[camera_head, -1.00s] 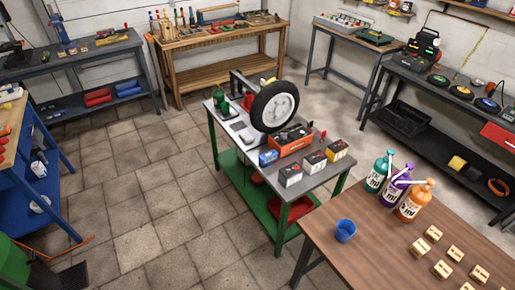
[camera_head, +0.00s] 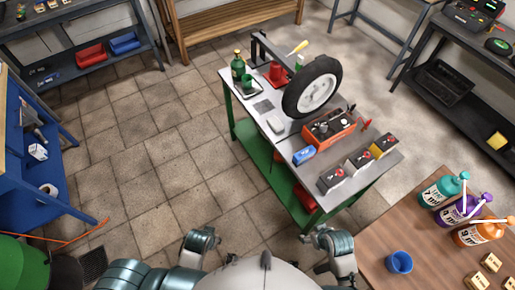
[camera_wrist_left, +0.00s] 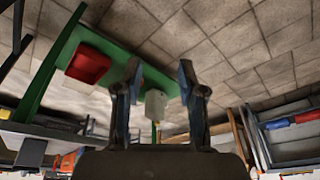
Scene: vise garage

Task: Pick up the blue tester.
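A small blue box-like item (camera_head: 304,155), which looks like the blue tester, lies on the grey-topped table (camera_head: 255,103) with green legs. It is beside the left end of an orange toolbox (camera_head: 329,130). My left gripper (camera_head: 203,240) is low at the bottom of the head view, left of that table and well apart from the blue item. In the left wrist view its fingers (camera_wrist_left: 160,76) are spread with nothing between them. My right gripper (camera_head: 326,240) is near the table's front end, empty as far as I see; its finger opening is unclear.
A wheel (camera_head: 312,87) stands on the table behind the toolbox. Black-and-white boxes (camera_head: 331,179) line its front edge. A brown table (camera_head: 440,255) with bottles and a blue cup (camera_head: 399,262) is at right. Tiled floor (camera_head: 160,150) is clear at left.

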